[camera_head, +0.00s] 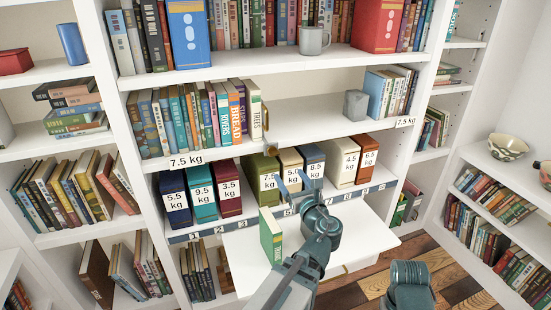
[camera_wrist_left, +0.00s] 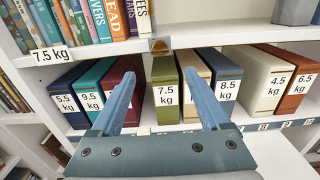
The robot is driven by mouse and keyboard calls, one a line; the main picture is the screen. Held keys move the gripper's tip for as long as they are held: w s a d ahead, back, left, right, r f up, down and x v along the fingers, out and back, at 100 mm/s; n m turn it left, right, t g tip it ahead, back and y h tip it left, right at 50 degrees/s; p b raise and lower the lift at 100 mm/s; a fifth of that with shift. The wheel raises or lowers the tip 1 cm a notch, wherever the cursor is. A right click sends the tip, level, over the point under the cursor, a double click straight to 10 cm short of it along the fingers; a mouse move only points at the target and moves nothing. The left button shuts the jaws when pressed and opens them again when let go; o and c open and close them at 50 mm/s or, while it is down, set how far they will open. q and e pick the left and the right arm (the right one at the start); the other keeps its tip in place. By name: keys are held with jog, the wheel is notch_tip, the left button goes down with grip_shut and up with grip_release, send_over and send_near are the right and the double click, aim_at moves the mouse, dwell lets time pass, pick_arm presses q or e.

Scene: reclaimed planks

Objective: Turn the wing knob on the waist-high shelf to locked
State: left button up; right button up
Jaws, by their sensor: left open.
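A small brass fitting (camera_head: 271,150) sits on the front edge of the middle shelf, above the green 7.5 kg binder. It also shows in the left wrist view (camera_wrist_left: 159,46), near the top centre. It may be the wing knob; its position is too small to read. My left gripper (camera_head: 294,182) is open and empty, in front of the labelled binders and below the fitting. In the left wrist view the blue fingers (camera_wrist_left: 160,68) stand apart, with the fitting above the gap between them. They appear clear of it. My right gripper is not in view.
Several labelled binders (camera_head: 202,192) stand below the middle shelf, above a numbered strip. A white pull-out board (camera_head: 355,235) juts out below, with a green book (camera_head: 271,240) on it. A grey box (camera_head: 355,105) and books stand on the middle shelf. Its centre is bare.

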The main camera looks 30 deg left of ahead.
aim_at(275, 154)
pick_arm(q)
jog(key=x, duration=1.3)
jog(key=shift+w+a, duration=0.2)
jog(key=shift+a, duration=0.1)
grip_shut()
